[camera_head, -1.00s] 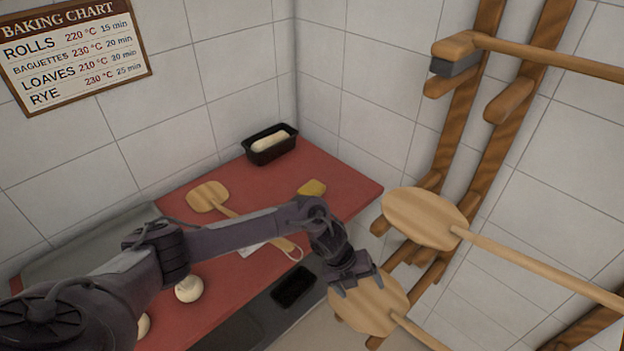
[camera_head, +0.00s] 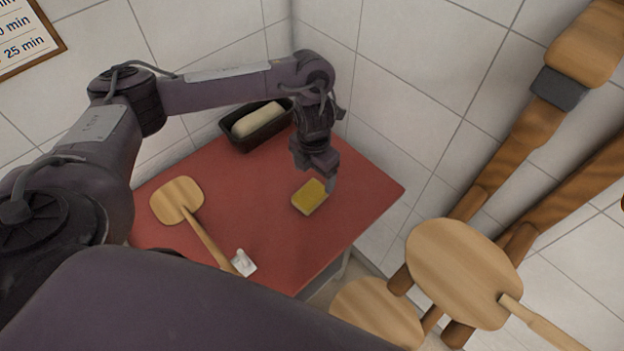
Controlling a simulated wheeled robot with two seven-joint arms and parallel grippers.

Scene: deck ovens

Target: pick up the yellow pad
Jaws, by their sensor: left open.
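The yellow pad (camera_head: 310,197) lies on the red table top (camera_head: 262,220), near its right part. It is a small block with a yellow top. My left gripper (camera_head: 317,184) points down at the pad from above, with its fingers at the pad's far edge. The jaws are open. One finger shows beside the pad's right end; the other is hard to make out. I cannot tell whether the fingers touch the pad. My right gripper is not in view.
A black loaf tin (camera_head: 256,129) with pale dough stands at the back by the wall. A wooden peel (camera_head: 178,199) lies on the table's left, with a small white item (camera_head: 243,262) by its handle. More peels (camera_head: 463,272) hang on a wooden rack at the right.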

